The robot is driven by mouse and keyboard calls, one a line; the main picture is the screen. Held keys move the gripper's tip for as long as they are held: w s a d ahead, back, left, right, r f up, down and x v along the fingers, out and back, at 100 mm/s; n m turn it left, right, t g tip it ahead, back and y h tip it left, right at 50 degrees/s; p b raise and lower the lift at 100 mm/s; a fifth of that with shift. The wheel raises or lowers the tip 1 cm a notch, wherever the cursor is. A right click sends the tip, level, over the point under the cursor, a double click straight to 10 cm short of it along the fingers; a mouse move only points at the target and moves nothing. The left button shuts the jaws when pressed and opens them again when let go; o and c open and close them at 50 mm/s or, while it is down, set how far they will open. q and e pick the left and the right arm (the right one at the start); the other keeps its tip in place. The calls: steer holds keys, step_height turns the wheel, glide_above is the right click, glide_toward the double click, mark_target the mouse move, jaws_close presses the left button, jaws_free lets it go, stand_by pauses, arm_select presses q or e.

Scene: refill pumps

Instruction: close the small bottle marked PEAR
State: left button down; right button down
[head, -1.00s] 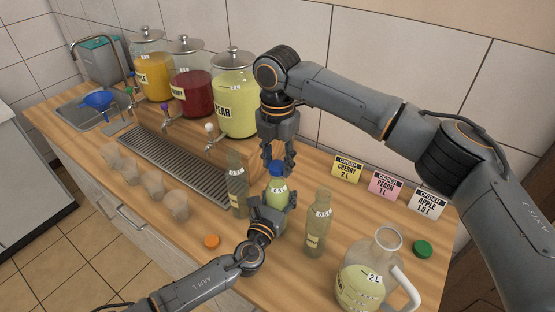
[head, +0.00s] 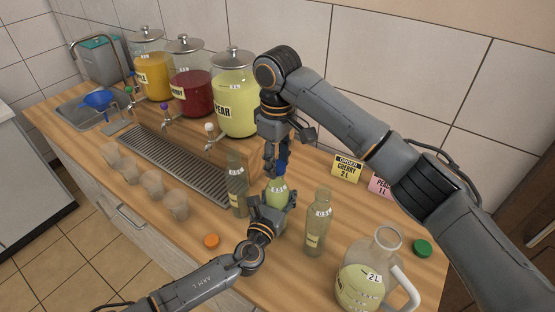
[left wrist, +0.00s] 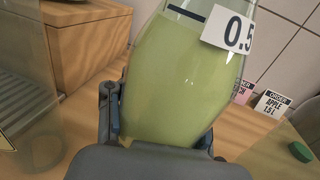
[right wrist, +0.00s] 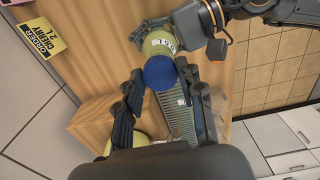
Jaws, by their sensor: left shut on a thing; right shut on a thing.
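A small bottle (head: 277,189) of pale green liquid stands upright on the wooden counter. My left gripper (head: 268,208) is shut around its body. The left wrist view shows the bottle (left wrist: 180,75) large, with a 0.5 tag; I cannot read PEAR on it. A blue cap (head: 281,168) sits at the bottle's mouth. My right gripper (head: 275,160) points down from above and is shut on the cap. In the right wrist view the cap (right wrist: 159,73) is between the fingertips, in line with the bottle (right wrist: 158,44). I cannot tell how tightly it is seated.
Two small bottles stand close by, one to the left (head: 237,190) and one to the right (head: 319,225). A jug (head: 361,285) stands at the front right. An orange cap (head: 211,241) and a green cap (head: 422,248) lie on the counter. Large juice jars (head: 235,100) stand behind.

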steer(key=m, duration=0.6)
steer(key=shift+a, duration=0.1)
steer(key=m, duration=0.4)
steer(key=c, duration=0.8)
jaws_free()
steer(key=shift+c, duration=0.2)
steer(key=shift+r, duration=2.2)
steer(key=shift+c, duration=0.3)
